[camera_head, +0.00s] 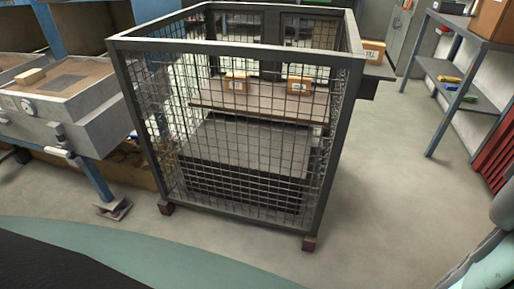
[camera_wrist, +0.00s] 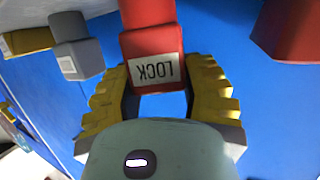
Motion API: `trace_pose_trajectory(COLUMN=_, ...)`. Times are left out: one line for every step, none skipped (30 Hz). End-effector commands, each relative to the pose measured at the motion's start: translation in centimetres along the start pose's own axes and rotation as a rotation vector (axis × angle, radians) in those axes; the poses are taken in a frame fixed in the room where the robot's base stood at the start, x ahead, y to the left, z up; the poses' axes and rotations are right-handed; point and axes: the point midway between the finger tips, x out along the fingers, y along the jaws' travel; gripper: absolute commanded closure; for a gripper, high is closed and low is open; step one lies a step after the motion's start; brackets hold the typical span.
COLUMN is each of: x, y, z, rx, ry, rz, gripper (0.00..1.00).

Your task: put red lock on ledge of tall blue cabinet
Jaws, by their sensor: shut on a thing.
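The red lock (camera_wrist: 153,58) shows in the wrist view with a white label reading LOCK, upside down in the picture. My gripper (camera_wrist: 160,75) has its yellow-padded fingers on both sides of the lock and is shut on it. The red body extends up past the top edge of the picture. A broad blue surface (camera_wrist: 255,110) lies behind the lock; I cannot tell whether it is the tall blue cabinet. No ledge can be clearly made out. The head view does not show my gripper or the lock.
In the wrist view, a grey block with a label (camera_wrist: 77,47) and a yellow item (camera_wrist: 27,40) are at left, and a red block (camera_wrist: 288,28) is at upper right. In the head view, a mesh cage (camera_head: 250,150) stands mid-picture, shelving (camera_head: 455,75) at right. Floor (camera_head: 390,190) between them is clear.

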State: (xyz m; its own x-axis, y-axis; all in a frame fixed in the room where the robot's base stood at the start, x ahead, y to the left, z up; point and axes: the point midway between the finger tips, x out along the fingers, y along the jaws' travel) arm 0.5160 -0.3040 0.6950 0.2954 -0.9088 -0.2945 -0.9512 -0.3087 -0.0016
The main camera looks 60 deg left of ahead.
Motion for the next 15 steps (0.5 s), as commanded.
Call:
trace_pose_trajectory(x=-0.02, y=-0.08, z=-0.06, rx=0.000, ry=0.001, rz=-0.002, gripper=0.95)
trace_pose_trajectory(x=-0.01, y=-0.08, z=-0.03, rx=0.000, ry=0.001, rz=-0.002, gripper=0.95)
trace_pose_trajectory(x=0.02, y=-0.08, z=0.06, rx=0.000, ry=0.001, rz=-0.002, gripper=0.95)
trace_pose_trajectory(x=0.05, y=-0.08, z=0.15, rx=0.001, ry=0.001, rz=-0.002, gripper=0.95)
trace_pose_trajectory(x=0.08, y=-0.08, z=0.22, rx=0.001, ry=0.001, rz=-0.002, gripper=0.95)
trace_pose_trajectory(x=0.10, y=-0.07, z=0.29, rx=0.001, ry=0.001, rz=-0.002, gripper=0.95)
trace_pose_trajectory(x=0.12, y=-0.06, z=0.34, rx=0.002, ry=0.001, rz=-0.001, gripper=0.95)
trace_pose_trajectory(x=0.14, y=-0.05, z=0.39, rx=0.002, ry=0.001, rz=-0.001, gripper=0.95)
trace_pose_trajectory(x=0.11, y=-0.05, z=0.31, rx=0.002, ry=0.001, rz=-0.001, gripper=0.53)
trace_pose_trajectory(x=0.10, y=-0.05, z=0.26, rx=0.002, ry=0.000, rz=-0.001, gripper=0.50)
trace_pose_trajectory(x=0.10, y=-0.04, z=0.26, rx=0.001, ry=0.000, rz=-0.001, gripper=0.47)
trace_pose_trajectory(x=0.10, y=-0.04, z=0.26, rx=0.001, ry=0.000, rz=-0.001, gripper=0.43)
trace_pose_trajectory(x=0.10, y=-0.04, z=0.26, rx=0.001, ry=0.000, rz=-0.001, gripper=0.39)
trace_pose_trajectory(x=0.09, y=-0.05, z=0.27, rx=0.001, ry=0.000, rz=-0.001, gripper=0.36)
trace_pose_trajectory(x=0.09, y=-0.05, z=0.27, rx=0.001, ry=0.000, rz=-0.001, gripper=0.32)
